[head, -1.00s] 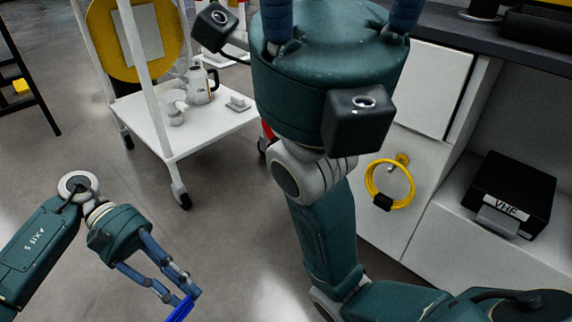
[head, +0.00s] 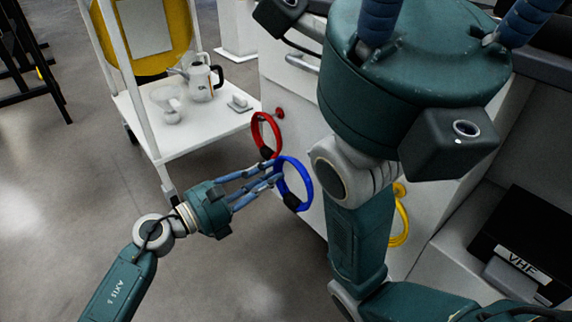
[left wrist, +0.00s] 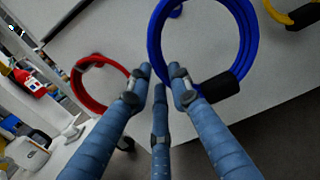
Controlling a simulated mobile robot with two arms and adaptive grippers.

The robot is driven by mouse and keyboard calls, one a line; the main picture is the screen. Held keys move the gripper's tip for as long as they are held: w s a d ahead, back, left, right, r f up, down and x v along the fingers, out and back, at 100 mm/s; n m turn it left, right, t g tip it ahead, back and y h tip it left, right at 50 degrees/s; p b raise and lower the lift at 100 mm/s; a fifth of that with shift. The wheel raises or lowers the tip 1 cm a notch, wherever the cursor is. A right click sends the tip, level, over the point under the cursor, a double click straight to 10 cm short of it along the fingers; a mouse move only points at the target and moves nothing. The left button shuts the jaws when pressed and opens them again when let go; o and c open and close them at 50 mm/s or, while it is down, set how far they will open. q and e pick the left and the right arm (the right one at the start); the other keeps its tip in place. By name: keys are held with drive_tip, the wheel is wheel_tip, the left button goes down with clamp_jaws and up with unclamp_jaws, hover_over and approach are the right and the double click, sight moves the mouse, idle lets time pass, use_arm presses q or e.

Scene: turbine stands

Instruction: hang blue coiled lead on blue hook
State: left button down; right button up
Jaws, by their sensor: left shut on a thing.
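The blue coiled lead (head: 308,185) is a ring with a black wrap at its lower end. My left gripper (head: 274,173) is shut on its left side and holds it up in front of the white cabinet face. In the left wrist view the fingertips (left wrist: 162,80) meet at the lower left of the lead (left wrist: 156,42). The blue hook (left wrist: 175,10) shows on the panel near the top, seen through the ring; I cannot tell the gap between them. The hook is not visible in the head view. My right gripper (head: 445,45) is close to the head camera, its fingertips out of frame.
A red coiled lead (head: 256,133) hangs at a red hook (head: 280,113) left of the blue lead. A yellow lead (head: 402,228) is at the right, partly behind my right arm. A white cart (head: 140,115) with a kettle (head: 203,82) stands at left.

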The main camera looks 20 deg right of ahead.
use_arm(q)
drive_tip(key=shift+b+x, duration=0.45)
drive_tip(key=shift+x, duration=1.9)
drive_tip(key=shift+w+d, duration=0.25)
drive_tip(key=shift+d, duration=0.3)
drive_tip(key=c, duration=1.3)
unclamp_jaws()
drive_tip(key=shift+c, duration=0.2)
drive_tip(key=v, duration=0.7)
